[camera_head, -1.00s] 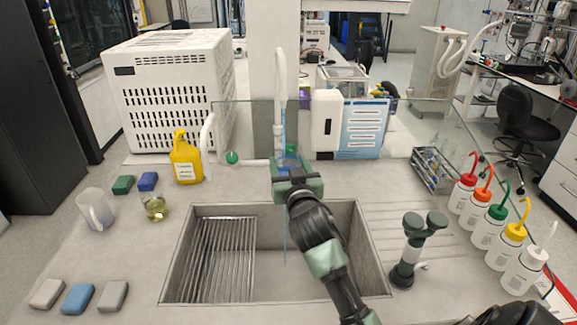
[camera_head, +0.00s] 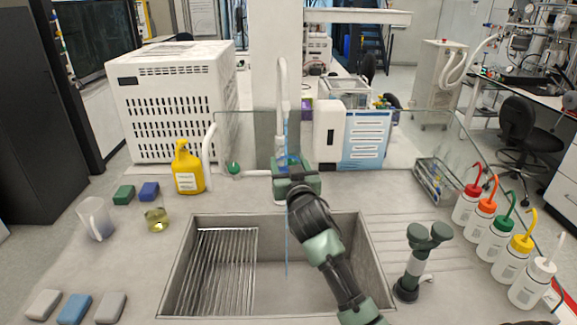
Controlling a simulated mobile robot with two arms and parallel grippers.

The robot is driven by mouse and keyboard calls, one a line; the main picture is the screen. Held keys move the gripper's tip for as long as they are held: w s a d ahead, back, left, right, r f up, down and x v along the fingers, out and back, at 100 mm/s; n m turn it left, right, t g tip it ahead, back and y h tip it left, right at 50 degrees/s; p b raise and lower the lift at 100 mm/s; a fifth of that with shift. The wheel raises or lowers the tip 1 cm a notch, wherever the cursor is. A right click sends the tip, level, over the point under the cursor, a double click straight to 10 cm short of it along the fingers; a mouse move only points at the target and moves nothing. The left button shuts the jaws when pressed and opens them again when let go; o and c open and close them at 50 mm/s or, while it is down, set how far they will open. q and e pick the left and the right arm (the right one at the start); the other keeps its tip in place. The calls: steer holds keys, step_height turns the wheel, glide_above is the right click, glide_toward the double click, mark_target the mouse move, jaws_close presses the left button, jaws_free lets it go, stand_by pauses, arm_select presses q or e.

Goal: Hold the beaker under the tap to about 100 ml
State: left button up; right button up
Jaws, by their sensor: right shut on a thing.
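The white tap (camera_head: 282,95) stands at the back of the sink (camera_head: 375,265), its spout pointing down. A thin blue line of water runs below the spout and shows again below my gripper, down into the sink. My right gripper (camera_head: 294,178) is under the spout, above the sink's back edge. It is shut on the beaker (camera_head: 287,161), of which only a small bluish part shows behind the gripper. The water level and the graduations cannot be read. My left gripper is not in view.
A yellow bottle (camera_head: 188,168), a small vessel of yellow liquid (camera_head: 156,220) and a pale jug (camera_head: 96,220) stand left of the sink. A dark green twin-headed fixture (camera_head: 417,260) stands to its right, with several wash bottles (camera_head: 496,238) beyond. A clear screen rises behind.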

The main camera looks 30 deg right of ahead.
mark_target(286, 150)
steer(key=shift+d+b+x, duration=0.15)
steer(key=shift+b+x, duration=0.3)
steer(key=shift+x, duration=1.55)
steer(key=shift+d+b+x, duration=0.15)
steer(key=shift+b+x, duration=0.25)
steer(key=shift+x, duration=1.6)
steer(key=shift+s, duration=0.2)
stand_by(2.5)
steer(key=shift+s+a+r+p, duration=0.1)
steer(key=shift+s+a+p, duration=0.05)
steer(key=shift+s+p, duration=0.15)
steer(key=p+v, duration=0.1)
steer(key=v, duration=0.1)
steer(key=p+v, duration=0.1)
steer(key=v, duration=0.2)
steer(key=p+v, duration=0.1)
steer(key=v, duration=0.1)
steer(key=shift+s+a, duration=0.15)
steer(key=shift+a, duration=0.3)
steer(key=shift+s+a, duration=0.2)
steer(key=shift+s, duration=0.2)
